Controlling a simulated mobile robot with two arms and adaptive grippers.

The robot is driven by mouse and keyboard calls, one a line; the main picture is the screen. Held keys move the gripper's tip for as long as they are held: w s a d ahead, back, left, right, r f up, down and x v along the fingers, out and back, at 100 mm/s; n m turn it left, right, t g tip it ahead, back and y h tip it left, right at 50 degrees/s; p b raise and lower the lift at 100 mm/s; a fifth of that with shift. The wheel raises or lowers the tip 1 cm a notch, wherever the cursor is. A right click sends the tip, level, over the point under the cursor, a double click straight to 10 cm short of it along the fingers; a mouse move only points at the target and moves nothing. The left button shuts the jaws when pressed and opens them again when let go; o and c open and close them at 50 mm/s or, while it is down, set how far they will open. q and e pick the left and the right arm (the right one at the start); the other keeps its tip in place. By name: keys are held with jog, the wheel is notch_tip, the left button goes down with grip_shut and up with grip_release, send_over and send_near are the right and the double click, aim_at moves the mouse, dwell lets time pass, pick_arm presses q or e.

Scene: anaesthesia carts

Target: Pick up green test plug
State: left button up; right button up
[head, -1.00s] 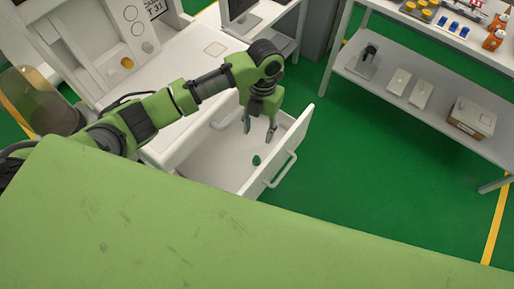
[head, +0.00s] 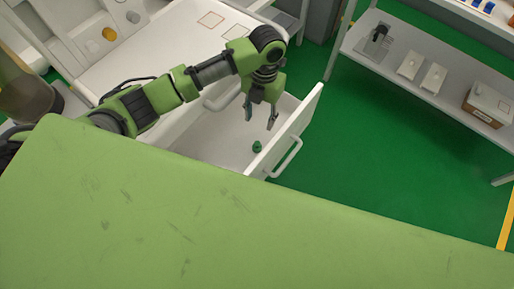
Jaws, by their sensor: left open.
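The green test plug (head: 257,147) is a small dark green piece on the floor of the open white drawer (head: 215,142), near the drawer's front panel. My left gripper (head: 260,116) points down over the drawer, open and empty. Its two fingers are spread, above the plug in the picture and apart from it. My right gripper is not in view.
The drawer's front panel (head: 300,122) with its handle (head: 286,160) rises just right of the plug. The white cart top (head: 165,45) lies behind the drawer. A shelf (head: 450,77) with several items stands at right, with clear green floor between.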

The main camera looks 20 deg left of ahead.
aim_at(257, 144)
pick_arm(q)
jog(key=f, duration=0.4)
jog(key=s+f, duration=0.1)
jog(key=f, duration=0.4)
jog(key=s+f, duration=0.1)
jog(key=f, duration=0.3)
jog(key=shift+a+f, duration=0.1)
jog(key=shift+f, duration=0.15)
grip_shut()
